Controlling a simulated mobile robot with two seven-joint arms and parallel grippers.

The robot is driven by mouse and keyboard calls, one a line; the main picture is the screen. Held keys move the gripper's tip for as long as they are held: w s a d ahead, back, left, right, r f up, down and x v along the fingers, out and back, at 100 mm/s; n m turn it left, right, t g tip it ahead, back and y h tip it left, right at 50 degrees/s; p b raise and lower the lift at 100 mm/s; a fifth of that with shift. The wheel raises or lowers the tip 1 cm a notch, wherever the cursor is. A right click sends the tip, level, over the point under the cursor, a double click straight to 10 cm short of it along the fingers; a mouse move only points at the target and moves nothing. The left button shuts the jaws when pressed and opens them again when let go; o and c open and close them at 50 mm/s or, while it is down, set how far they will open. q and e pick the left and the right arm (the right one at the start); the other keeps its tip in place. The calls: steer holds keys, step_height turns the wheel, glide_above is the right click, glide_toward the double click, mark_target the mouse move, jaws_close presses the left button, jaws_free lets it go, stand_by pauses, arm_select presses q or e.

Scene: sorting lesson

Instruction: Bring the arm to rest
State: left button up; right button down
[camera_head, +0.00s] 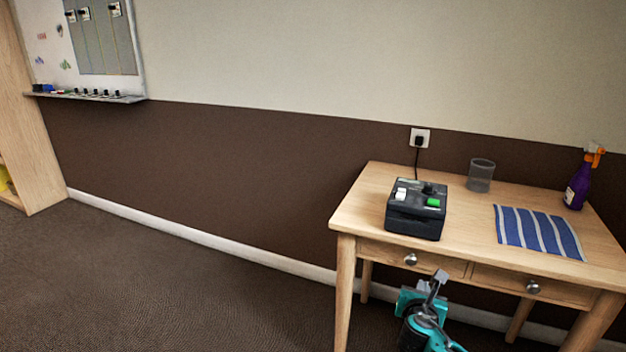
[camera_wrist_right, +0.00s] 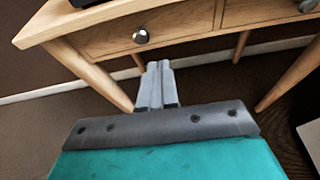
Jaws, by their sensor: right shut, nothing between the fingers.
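My right gripper (camera_head: 440,277) is in front of the wooden table (camera_head: 350,210), at about the height of its drawers and below the tabletop edge. It is shut and holds nothing. In the right wrist view my right gripper's fingers (camera_wrist_right: 158,68) are together, pointing toward the space under the drawer, to the right of the left drawer's knob (camera_wrist_right: 140,36). They appear apart from the table. My left gripper is not in either view.
A wall socket (camera_head: 420,138) is behind. The floor (camera_head: 180,290) at left is clear.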

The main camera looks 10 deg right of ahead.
steer(key=s+a+f+m+g+y+p, duration=0.2)
steer(key=s+a+f+m+y+p, duration=0.3)
steer(key=s+a+m, duration=0.65)
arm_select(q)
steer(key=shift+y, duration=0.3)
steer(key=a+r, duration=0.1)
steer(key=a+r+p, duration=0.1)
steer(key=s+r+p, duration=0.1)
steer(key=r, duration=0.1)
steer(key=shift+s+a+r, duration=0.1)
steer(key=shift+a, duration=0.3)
arm_select(e)
steer(key=s+a+r+m+y, duration=0.2)
steer(key=s+m, duration=0.5)
steer(key=s, duration=0.1)
steer(key=s+a+r+m+y, duration=0.2)
steer(key=s+r+m, duration=0.1)
steer(key=s+m, duration=0.5)
steer(key=shift+r+t, duration=0.15)
steer(key=shift+t, duration=0.15)
steer(key=shift+a, duration=0.1)
